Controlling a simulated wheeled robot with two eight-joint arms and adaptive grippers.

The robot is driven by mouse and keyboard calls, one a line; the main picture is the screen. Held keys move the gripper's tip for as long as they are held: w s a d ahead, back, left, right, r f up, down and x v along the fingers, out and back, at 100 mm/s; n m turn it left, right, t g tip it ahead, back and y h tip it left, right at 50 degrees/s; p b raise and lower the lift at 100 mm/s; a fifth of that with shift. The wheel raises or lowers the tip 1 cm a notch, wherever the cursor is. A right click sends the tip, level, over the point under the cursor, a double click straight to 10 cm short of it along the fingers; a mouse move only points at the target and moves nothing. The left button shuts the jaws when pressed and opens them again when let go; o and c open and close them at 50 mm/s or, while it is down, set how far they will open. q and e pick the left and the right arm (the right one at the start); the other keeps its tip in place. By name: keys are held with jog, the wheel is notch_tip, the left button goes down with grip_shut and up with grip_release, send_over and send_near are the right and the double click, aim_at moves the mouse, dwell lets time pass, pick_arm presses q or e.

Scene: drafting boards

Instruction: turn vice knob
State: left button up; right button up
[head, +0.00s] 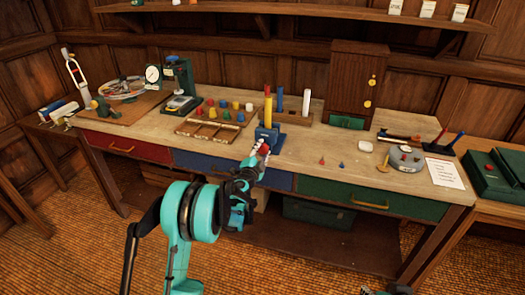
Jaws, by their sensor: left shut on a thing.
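The small blue vice (269,134) stands at the front edge of the workbench, near its middle. A red and white part, which looks like its knob (264,148), shows at the vice's front. My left gripper (257,160) reaches up from below to the front of the vice and is shut on the knob. Its fingers hide part of the knob, so I cannot tell the knob's turn. Only a dark piece of what looks like my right gripper (398,289) shows at the bottom edge; its fingers cannot be made out.
A wooden tray (208,129) with coloured pegs lies left of the vice. A block with upright rods (298,116) stands behind it. A dial gauge stand (178,80) is further left. A wooden cabinet (352,78) stands at the back.

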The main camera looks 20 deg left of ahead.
pick_arm(q)
jog(key=shift+m, duration=0.7)
jog(key=o, duration=1.2)
jog(key=shift+s, duration=0.1)
jog(key=shift+s+a, duration=0.1)
jog(key=shift+s, duration=3.8)
